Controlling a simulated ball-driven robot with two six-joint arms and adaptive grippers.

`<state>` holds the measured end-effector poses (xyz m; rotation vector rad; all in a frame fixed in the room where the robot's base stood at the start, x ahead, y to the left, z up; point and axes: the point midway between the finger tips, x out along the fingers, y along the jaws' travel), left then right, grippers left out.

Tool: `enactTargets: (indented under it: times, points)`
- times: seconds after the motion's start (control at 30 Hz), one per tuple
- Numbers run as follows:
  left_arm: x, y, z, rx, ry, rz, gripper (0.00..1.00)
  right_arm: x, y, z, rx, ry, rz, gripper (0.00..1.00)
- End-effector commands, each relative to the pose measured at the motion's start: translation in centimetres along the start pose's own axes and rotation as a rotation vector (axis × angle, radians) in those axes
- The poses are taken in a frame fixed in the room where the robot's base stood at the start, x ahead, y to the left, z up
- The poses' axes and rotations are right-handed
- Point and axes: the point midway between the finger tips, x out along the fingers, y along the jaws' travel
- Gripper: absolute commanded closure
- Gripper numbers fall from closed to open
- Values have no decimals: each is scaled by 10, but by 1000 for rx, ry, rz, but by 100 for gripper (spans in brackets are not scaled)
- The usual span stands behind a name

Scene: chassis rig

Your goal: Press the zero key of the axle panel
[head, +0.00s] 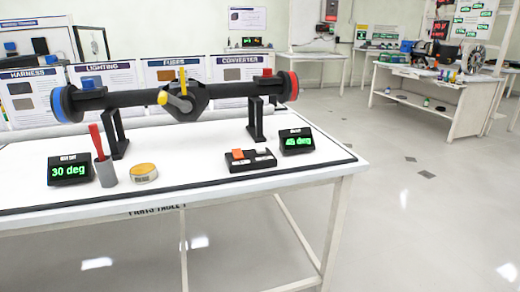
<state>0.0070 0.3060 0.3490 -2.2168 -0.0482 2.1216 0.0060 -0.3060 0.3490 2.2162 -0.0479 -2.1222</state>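A small black panel (250,162) lies on the white table, right of its middle. It carries an orange key (238,154) and a paler key (263,152); I cannot read which one is zero. A black axle (228,92) rests above it on two black stands, with a blue disc (59,104) at its left end and a red disc (293,86) at its right end. A left display (69,170) reads 30 deg in green. A right display (297,141) shows green digits, perhaps 45 deg. Neither gripper is in view.
A grey cup (106,172) with a red-handled tool (97,140) and a round yellow-topped tin (144,173) stand at the left on the table (200,186). Boards stand behind the axle. Open floor (410,200) lies to the right, before another workbench (440,88).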

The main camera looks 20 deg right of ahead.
Motion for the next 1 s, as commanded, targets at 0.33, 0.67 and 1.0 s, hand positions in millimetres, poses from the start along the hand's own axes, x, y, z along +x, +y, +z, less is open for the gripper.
enactTargets:
  times: [0.33, 0.67, 1.0]
  points:
    - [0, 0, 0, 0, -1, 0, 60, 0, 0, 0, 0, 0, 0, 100]
    - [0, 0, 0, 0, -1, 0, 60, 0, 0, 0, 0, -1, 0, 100]
    - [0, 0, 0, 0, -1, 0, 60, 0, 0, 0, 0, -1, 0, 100]
